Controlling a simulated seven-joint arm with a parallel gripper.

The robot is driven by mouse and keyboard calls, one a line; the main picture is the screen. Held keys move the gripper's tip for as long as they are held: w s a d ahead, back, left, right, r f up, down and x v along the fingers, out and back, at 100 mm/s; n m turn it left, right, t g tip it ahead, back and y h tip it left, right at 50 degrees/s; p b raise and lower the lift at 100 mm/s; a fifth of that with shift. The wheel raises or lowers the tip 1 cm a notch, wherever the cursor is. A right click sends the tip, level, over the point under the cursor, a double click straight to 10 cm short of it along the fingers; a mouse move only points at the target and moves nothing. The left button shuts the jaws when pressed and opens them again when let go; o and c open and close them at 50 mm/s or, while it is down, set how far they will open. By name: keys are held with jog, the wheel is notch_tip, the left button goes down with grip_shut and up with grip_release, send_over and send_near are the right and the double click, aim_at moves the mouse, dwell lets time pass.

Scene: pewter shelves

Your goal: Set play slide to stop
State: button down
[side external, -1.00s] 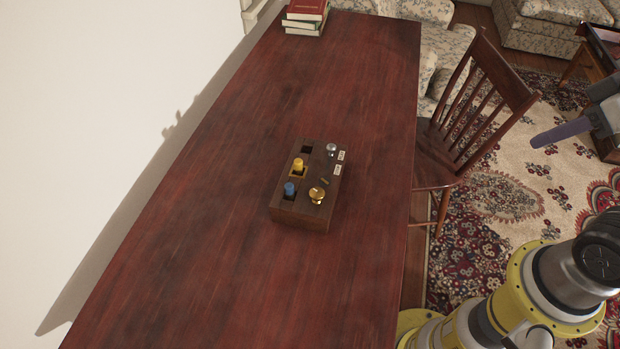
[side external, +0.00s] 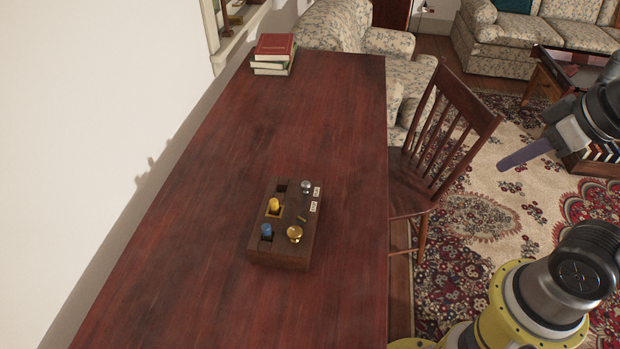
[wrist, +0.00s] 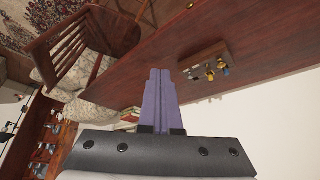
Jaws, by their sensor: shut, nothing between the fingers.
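A wooden box (side external: 282,258) lies on the red-brown table, and it also shows in the wrist view (wrist: 205,55). Its top has a blue knob (side external: 267,231) and a yellow knob (side external: 274,206) in dark slots, with an empty-looking dark square beyond them. A gold knob (side external: 294,234) and a silver knob (side external: 306,187) stand along its right side. Two small white labels (side external: 315,200) are too small to read, so I cannot tell which part is the play slide. My gripper (side external: 503,166) is shut and empty, right of the table and apart from the box. Its purple fingers show together in the wrist view (wrist: 160,72).
Stacked books (side external: 273,54) lie at the table's far end. A wooden chair (side external: 440,145) stands at the table's right edge, between my gripper and the table. The table around the box is clear. A white wall (side external: 90,120) runs along the left.

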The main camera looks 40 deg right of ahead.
jog(key=w+a+r+m+g+y, duration=0.1)
jog(key=w+a+r+m+y, duration=0.2)
jog(key=w+a+r+m, duration=0.3)
jog(key=w+f+m+g+y, duration=0.25)
jog(key=w+m, duration=0.35)
jog(key=w, duration=0.9)
jog(key=w+d+f+m+y, duration=0.2)
jog(key=w+f+m+y, duration=0.1)
jog(key=w+f, duration=0.55)
jog(key=w+d+f+m+g, duration=0.2)
jog(key=w+d+f, duration=0.2)
jog(key=f, duration=0.7)
jog(key=shift+d+f+m, duration=0.2)
jog(key=shift+f+m, duration=0.15)
jog(key=shift+m, duration=0.05)
jog(key=shift+y, duration=0.25)
